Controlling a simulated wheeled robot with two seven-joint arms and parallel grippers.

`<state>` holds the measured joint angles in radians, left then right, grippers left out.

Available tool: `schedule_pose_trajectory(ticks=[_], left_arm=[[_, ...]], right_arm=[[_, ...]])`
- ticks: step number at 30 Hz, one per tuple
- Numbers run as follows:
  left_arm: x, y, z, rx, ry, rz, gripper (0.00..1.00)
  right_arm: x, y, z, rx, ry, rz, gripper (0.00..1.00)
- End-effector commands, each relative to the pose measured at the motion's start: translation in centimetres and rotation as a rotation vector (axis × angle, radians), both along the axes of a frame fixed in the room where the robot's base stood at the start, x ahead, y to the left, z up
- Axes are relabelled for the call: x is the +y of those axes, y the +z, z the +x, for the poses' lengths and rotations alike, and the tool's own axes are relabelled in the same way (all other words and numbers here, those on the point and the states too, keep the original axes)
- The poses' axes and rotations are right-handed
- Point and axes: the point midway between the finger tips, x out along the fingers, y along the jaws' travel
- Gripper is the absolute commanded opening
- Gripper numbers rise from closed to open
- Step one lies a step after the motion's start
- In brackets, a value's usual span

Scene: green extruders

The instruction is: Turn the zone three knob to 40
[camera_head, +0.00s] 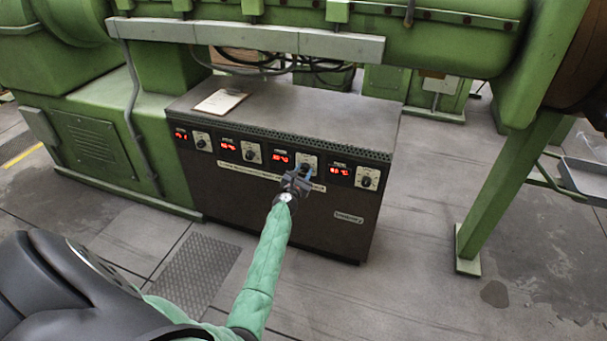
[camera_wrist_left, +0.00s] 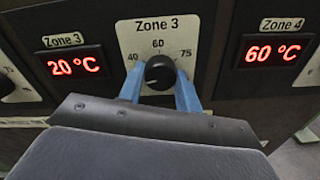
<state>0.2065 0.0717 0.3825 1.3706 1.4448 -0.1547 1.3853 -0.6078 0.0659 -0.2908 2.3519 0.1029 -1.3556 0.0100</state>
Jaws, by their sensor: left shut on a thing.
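The zone three knob (camera_wrist_left: 160,73) is a black round knob on a pale plate (camera_wrist_left: 158,30) marked "Zone 3", with 40, 60 and 75 around it. I cannot make out where its pointer is. The zone three display (camera_wrist_left: 74,66) to its left reads 20 °C in red. My left gripper (camera_wrist_left: 160,88) has its two blue fingers on either side of the knob, shut on it. In the head view the left gripper (camera_head: 305,170) reaches the third plate from the left on the dark control cabinet (camera_head: 290,205) and partly hides the knob there. My right gripper is not in view.
The zone four display (camera_wrist_left: 272,54) reads 60 °C, with its knob (camera_head: 367,180) to the right. Other knobs and displays sit to the left. A clipboard (camera_head: 220,102) lies on the cabinet top. Green machinery (camera_head: 440,45) overhangs the cabinet; a green leg (camera_head: 505,190) stands right.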

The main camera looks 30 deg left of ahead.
Motion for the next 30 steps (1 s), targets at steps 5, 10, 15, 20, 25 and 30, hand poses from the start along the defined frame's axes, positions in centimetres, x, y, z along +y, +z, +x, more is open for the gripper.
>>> schedule_pose_trajectory(ticks=[5, 10, 15, 20, 25, 30], left_arm=[[0.0, -0.2, 0.0, 0.039, 0.001, 0.164, 0.11], [0.1, -0.1, 0.0, 0.077, 0.0, 0.321, 0.11], [0.1, 0.0, 0.0, 0.111, 0.0, 0.462, 0.11], [0.1, 0.0, -0.1, 0.136, 0.0, 0.569, 0.11], [0.1, 0.0, -0.1, 0.157, 0.0, 0.652, 0.11], [0.1, 0.0, -0.1, 0.169, -0.001, 0.701, 0.11]], right_arm=[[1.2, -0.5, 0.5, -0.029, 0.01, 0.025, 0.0], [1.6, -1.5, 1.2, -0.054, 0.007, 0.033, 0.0], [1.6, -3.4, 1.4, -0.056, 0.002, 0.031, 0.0], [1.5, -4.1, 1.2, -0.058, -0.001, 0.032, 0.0], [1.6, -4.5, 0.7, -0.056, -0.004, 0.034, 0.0], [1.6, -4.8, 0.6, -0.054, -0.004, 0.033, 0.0]])
